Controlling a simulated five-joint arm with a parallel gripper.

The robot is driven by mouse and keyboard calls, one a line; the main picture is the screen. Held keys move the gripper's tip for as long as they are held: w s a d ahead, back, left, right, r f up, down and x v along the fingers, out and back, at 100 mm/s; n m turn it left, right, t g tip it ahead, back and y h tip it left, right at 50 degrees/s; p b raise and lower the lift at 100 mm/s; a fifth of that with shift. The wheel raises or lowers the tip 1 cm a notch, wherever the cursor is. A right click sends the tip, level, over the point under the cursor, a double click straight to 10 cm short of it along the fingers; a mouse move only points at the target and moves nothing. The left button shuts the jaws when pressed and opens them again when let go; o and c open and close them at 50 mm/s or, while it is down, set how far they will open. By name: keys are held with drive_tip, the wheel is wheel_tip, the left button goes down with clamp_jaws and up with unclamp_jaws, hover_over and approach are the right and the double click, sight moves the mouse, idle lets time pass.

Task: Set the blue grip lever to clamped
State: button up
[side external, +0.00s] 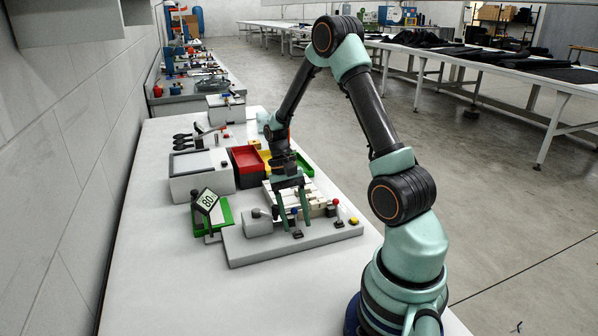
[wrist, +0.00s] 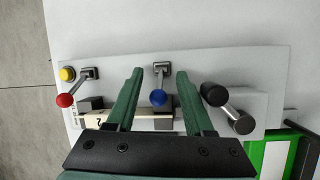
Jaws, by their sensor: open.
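The blue grip lever (side external: 295,211) stands on the grey fixture plate (side external: 250,252), its ball close to my gripper (side external: 291,218). In the wrist view the lever's blue ball (wrist: 158,98) lies between the two green fingers of my gripper (wrist: 158,74), with a visible gap on both sides. The fingers are open and hold nothing. The lever's metal stem runs from its small dark base (wrist: 162,69) toward the ball, tilted toward the palm. In the side view the fingers partly cover the lever.
A red-ball lever (wrist: 66,100) and a yellow button (wrist: 67,74) sit at one end of the plate. A black-knobbed handle (wrist: 228,107) is beside the other finger. A tilted "80" sign (side external: 207,200), a green tray (side external: 226,212) and a red bin (side external: 247,160) stand nearby.

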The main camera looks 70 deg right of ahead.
drive_tip(key=v, duration=1.2)
drive_tip(key=shift+r, duration=0.15)
drive_tip(key=s+a+r+n+t+h, duration=0.1)
drive_tip(key=a+r+n+t, duration=0.3)
drive_tip(key=a, duration=0.5)
drive_tip(key=s+a+r+n+t+h, duration=0.1)
drive_tip(key=a+r+n+t, duration=0.4)
drive_tip(key=a, duration=0.5)
drive_tip(key=shift+s+a+n, duration=0.3)
drive_tip(key=shift+s+n, duration=0.15)
drive_tip(key=shift+n, duration=0.55)
drive_tip(key=shift+r, duration=0.1)
drive_tip(key=shift+c, duration=0.3)
